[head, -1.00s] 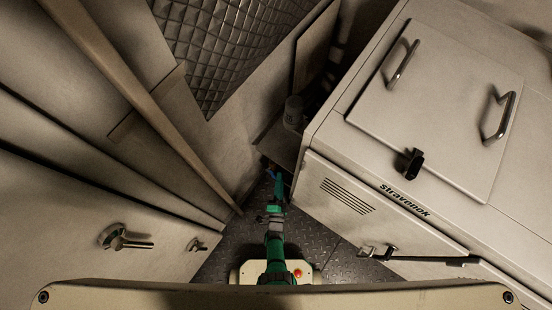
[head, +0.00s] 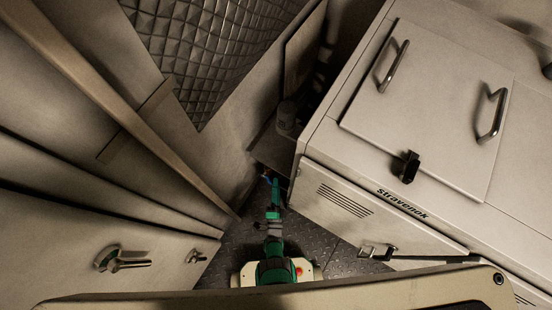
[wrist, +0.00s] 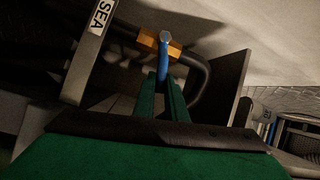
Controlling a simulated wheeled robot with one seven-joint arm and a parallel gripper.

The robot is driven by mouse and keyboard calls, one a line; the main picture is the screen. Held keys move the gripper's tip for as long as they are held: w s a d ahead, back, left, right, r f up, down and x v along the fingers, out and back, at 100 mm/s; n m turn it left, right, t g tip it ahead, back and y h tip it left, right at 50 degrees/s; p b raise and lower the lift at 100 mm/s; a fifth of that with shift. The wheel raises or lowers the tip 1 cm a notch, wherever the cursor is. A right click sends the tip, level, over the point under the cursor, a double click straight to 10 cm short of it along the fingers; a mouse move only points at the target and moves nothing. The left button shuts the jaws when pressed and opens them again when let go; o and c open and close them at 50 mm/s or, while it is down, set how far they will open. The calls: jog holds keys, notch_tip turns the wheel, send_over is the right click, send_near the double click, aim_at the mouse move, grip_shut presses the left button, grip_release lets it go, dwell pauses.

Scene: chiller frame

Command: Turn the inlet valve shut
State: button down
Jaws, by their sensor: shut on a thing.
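The inlet valve shows in the wrist view as a brass body (wrist: 175,51) on a dark curved pipe, with a blue lever (wrist: 163,66). The lever points down toward the camera, between my green gripper fingers. My gripper (wrist: 163,88) is shut on the blue lever. In the head view, my gripper (head: 268,181) is low in the gap beside the white stravenok cabinet (head: 340,190). A small bit of blue shows at its tip there; the valve body is mostly hidden in shadow.
A dark upright panel (wrist: 235,88) is on the right. The gap is narrow, between the cabinet and the left wall with its latch handle (head: 122,259). Dark tread-plate floor (head: 235,245) lies between.

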jog(key=c, duration=1.8)
grip_release()
jog(key=shift+a, duration=0.1)
jog(key=s+a, duration=0.1)
jog(key=s, duration=0.9)
jog(key=shift+s+a+f, duration=0.15)
jog(key=shift+s+f, duration=0.25)
jog(key=shift+f, duration=0.05)
jog(key=shift+c, duration=0.6)
